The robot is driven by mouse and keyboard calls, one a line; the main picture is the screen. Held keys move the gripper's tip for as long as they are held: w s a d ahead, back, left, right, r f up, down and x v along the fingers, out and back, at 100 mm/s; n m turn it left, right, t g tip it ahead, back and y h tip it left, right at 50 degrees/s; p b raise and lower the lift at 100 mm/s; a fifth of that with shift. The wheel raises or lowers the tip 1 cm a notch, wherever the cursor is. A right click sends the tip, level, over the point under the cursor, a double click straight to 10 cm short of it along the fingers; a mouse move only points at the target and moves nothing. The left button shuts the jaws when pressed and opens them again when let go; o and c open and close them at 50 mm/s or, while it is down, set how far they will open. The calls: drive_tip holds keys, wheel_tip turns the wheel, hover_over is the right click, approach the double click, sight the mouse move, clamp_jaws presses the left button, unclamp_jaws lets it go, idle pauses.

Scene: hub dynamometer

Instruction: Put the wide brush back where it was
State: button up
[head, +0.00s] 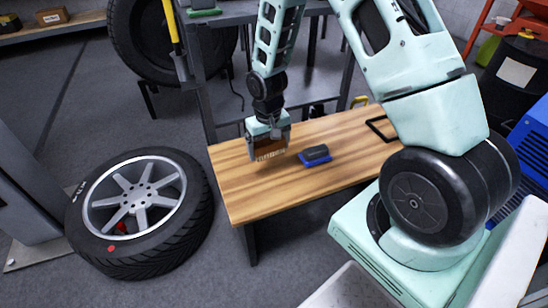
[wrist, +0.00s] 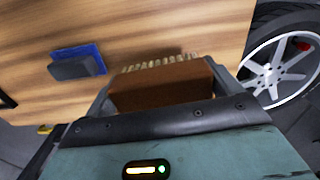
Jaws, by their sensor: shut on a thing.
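The wide brush (wrist: 165,88) has a brown block and pale bristles. In the wrist view it sits between the fingers of my gripper (wrist: 160,95), which is shut on it. In the head view my gripper (head: 268,136) holds the brush (head: 268,148) bristles down over the left part of the wooden bench (head: 240,195). I cannot tell whether the bristles touch the bench top.
A dark block on a blue base (head: 315,155) lies on the bench to the right of the brush. A black frame (head: 381,129) lies farther right. A wheel with a tyre (head: 140,212) is on the floor to the left. The bench's front left is clear.

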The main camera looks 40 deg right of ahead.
sight(274, 171)
drive_tip(key=d+r+p, duration=0.1)
drive_tip(key=r+p, duration=0.1)
drive_tip(key=p, duration=0.1)
drive_tip(key=shift+s+d+m, duration=0.1)
drive_tip(key=shift+d+m, duration=0.2)
drive_tip(key=shift+m, duration=0.1)
wheel_tip(274, 171, down, 10)
drive_tip(key=b, duration=0.3)
drive_tip(key=shift+d+f, duration=0.1)
drive_tip(key=shift+f, duration=0.05)
drive_tip(key=shift+f, duration=0.15)
drive_tip(key=o, duration=0.7)
drive_tip(key=shift+o, duration=0.2)
